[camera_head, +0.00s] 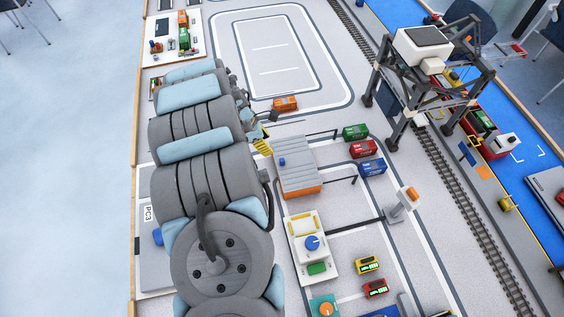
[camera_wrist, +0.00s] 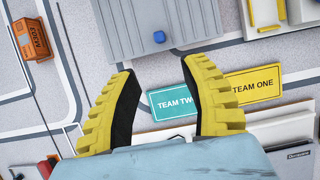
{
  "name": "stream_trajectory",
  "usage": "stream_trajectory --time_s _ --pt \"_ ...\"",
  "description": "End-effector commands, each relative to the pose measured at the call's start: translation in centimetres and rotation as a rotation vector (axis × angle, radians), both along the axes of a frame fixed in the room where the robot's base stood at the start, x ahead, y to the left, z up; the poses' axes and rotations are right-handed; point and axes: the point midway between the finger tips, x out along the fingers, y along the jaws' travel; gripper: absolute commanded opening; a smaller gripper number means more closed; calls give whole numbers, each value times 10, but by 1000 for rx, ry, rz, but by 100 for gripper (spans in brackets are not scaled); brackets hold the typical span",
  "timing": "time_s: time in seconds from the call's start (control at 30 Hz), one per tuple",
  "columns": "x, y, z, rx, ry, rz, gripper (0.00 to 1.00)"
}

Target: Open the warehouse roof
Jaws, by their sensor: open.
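The warehouse has a grey ribbed roof (camera_head: 300,158) with a small blue knob (camera_head: 282,161) near its left edge and an orange wall below. The roof lies closed on top. In the wrist view the roof (camera_wrist: 125,22) is at the top, with its blue knob (camera_wrist: 160,37) just beyond my fingertips. My gripper (camera_wrist: 160,66) is open and empty, its two yellow fingers spread on either side below the knob. In the head view my gripper (camera_head: 264,142) is just left of the warehouse, partly hidden by my arm.
An orange container (camera_head: 285,103) stands behind the warehouse. Green (camera_head: 355,132), red (camera_head: 363,149) and blue (camera_head: 372,167) containers stand to its right. A white block with a blue knob (camera_head: 312,243) is in front. A gantry crane (camera_head: 424,46) straddles the rails. TEAM TWO (camera_wrist: 172,103) and TEAM ONE (camera_wrist: 253,84) signs lie below the fingers.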

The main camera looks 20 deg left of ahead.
Motion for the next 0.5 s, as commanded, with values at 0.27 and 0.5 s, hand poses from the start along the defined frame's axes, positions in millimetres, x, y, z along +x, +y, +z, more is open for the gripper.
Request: stream_trajectory --time_s 0.27,0.5 --pt "8 -10 -30 3 0 -1 46" --pt "13 -18 -55 1 2 -1 46"
